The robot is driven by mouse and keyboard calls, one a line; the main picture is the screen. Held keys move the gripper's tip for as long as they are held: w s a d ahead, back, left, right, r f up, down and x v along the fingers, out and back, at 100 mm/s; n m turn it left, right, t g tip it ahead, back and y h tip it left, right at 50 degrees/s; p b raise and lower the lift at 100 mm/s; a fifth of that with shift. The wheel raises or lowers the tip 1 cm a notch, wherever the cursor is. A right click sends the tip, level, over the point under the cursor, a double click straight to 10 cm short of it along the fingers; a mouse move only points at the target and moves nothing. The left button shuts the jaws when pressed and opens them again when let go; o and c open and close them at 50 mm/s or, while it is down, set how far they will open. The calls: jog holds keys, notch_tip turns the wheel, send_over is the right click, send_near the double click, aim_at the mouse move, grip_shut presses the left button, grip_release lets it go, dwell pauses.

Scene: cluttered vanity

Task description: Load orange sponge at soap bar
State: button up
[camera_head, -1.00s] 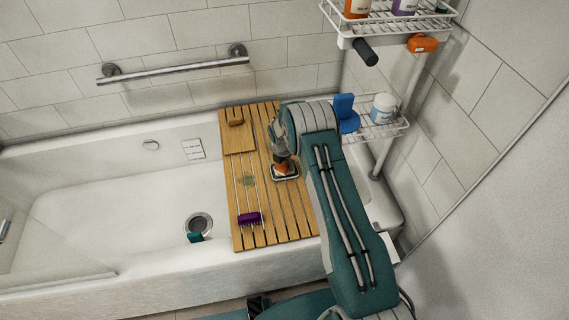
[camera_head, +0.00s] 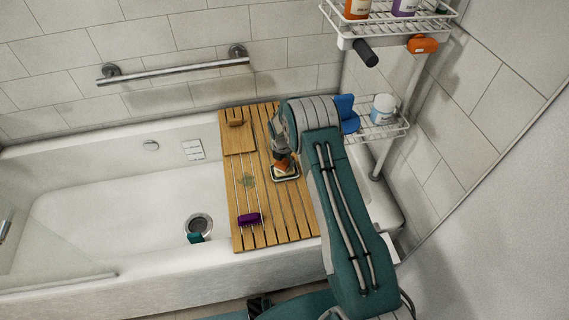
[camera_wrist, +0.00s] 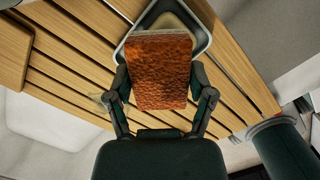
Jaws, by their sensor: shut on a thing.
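My gripper (camera_wrist: 160,88) is shut on the orange sponge (camera_wrist: 160,65), a rough reddish-orange block gripped by its two sides. The cream soap bar (camera_wrist: 174,20) lies in a grey-rimmed dish (camera_wrist: 205,40), partly hidden behind the sponge in the wrist view. In the head view the dish (camera_head: 290,178) stands on the wooden bath tray with the soap bar (camera_head: 288,170) in it. My gripper (camera_head: 282,158) is just above the dish there, and the sponge shows only as a small orange patch. Whether the sponge touches the soap I cannot tell.
A wire rack at right holds a blue item (camera_head: 348,122), a white jar (camera_head: 383,107) and an orange block (camera_head: 423,43).

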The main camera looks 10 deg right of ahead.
jog(key=shift+r, duration=2.45)
